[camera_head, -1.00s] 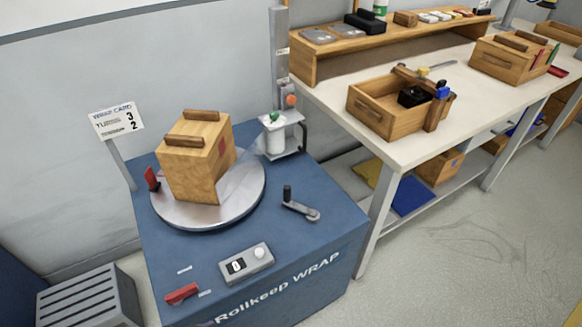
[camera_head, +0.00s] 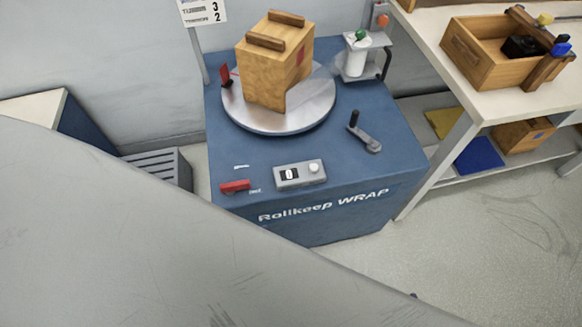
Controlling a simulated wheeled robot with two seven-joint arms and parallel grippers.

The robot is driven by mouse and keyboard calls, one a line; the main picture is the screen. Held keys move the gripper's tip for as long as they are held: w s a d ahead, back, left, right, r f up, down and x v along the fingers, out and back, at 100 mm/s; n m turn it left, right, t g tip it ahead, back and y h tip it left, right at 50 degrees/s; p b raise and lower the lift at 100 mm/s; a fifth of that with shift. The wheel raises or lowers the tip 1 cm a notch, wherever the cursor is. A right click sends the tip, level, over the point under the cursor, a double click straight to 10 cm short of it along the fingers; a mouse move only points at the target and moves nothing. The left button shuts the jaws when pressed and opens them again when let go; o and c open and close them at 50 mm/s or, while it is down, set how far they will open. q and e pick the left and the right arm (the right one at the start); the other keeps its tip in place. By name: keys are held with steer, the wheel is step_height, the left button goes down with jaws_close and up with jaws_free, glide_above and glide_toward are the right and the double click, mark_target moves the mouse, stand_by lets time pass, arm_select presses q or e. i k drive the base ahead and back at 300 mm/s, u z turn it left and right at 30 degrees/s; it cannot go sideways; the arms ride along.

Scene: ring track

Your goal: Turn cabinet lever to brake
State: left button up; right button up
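The blue Rollkeep WRAP cabinet (camera_head: 395,150) stands in the middle of the view. A red lever (camera_head: 235,187) lies flat near its front left top edge, roughly sideways in the picture. One small white label sits behind it and another at its right end; both are too small to read. A grey panel (camera_head: 300,174) with a small 0 display and a round knob is to the right of the lever. A round metal turntable (camera_head: 275,124) bears a wooden box (camera_head: 268,80) with two handles. Neither of my grippers is in view.
A dark crank (camera_head: 365,132) and a stand with a white spool (camera_head: 356,58) are on the cabinet's right. A workbench (camera_head: 480,95) with an open wooden crate (camera_head: 487,70) stands at right. A large grey shape close to the camera covers the lower left. Floor is clear at lower right.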

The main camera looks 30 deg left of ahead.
mark_target(229, 189)
steer(key=u, duration=1.15)
steer(key=k, duration=0.35)
steer(key=u, duration=0.1)
steer(key=i, duration=0.4)
steer(key=u, duration=0.05)
